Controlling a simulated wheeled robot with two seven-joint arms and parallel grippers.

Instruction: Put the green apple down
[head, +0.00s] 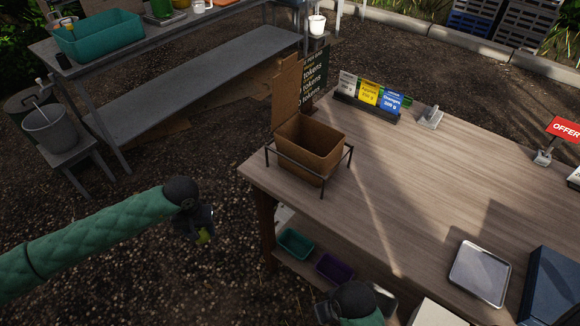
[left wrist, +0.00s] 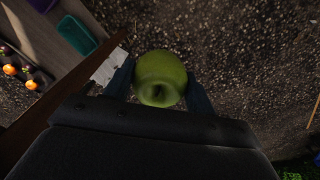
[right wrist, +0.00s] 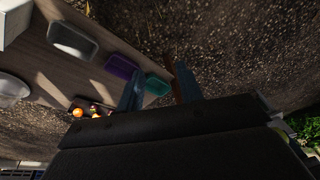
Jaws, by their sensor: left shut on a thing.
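The green apple (left wrist: 161,78) is between the two fingers of my left gripper in the left wrist view, stem hollow facing the camera. In the head view my left gripper (head: 203,232) is over the gravel, left of the wooden table, and only a small part of the apple (head: 204,238) shows. The left gripper is shut on the apple, clear of the table. My right gripper (right wrist: 160,88) shows in the right wrist view with its two fingers apart and nothing between them. In the head view it is low, by the table's near edge.
An open cardboard box (head: 312,146) stands in a wire frame on the wooden table (head: 420,190). A metal tray (head: 480,274) lies at the right. Teal (head: 296,244) and purple (head: 334,268) bins sit on a shelf below. The table's middle is clear.

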